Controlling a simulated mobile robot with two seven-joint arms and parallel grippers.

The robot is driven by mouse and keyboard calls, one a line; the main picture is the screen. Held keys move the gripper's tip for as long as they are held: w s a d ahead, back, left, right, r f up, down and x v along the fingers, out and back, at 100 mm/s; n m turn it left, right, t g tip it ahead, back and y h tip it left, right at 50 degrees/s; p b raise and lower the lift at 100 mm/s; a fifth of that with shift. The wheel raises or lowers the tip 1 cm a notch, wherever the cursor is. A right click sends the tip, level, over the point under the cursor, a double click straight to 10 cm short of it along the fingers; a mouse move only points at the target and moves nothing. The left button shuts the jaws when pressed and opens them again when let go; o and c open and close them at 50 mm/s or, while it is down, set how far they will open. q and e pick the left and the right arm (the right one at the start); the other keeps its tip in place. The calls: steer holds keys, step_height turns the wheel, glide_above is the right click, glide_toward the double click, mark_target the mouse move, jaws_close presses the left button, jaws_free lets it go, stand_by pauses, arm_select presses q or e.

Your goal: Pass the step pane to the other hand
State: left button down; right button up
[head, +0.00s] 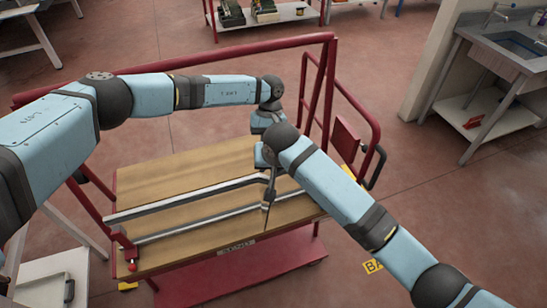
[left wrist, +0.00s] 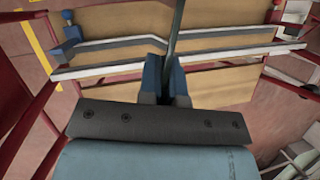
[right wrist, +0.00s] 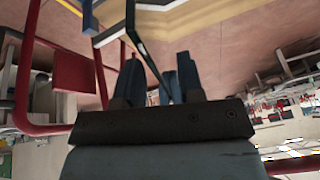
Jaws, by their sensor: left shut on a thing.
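The step pane (head: 267,207) is a thin dark-edged sheet, seen nearly edge-on in the head view, hanging over the trolley deck. My left gripper (left wrist: 166,78) is shut on it, and the pane (left wrist: 176,32) rises between its fingers in the left wrist view. My right gripper (right wrist: 157,82) has its fingers apart, close to the pane. The pane's dark edge (right wrist: 151,62) runs down toward the space between those fingers in the right wrist view. I cannot tell whether they touch it. In the head view the two wrists crowd together and hide most of both grippers.
A sink bench (head: 495,70) is at the upper right. Open floor (head: 440,220) lies to the right.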

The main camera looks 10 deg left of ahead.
steer(key=shift+w+a+f, duration=0.1)
steer(key=shift+w+f, duration=0.15)
steer(key=shift+f, duration=0.3)
jaws_close()
arm_select(q)
steer(key=c, duration=1.2)
jaws_free()
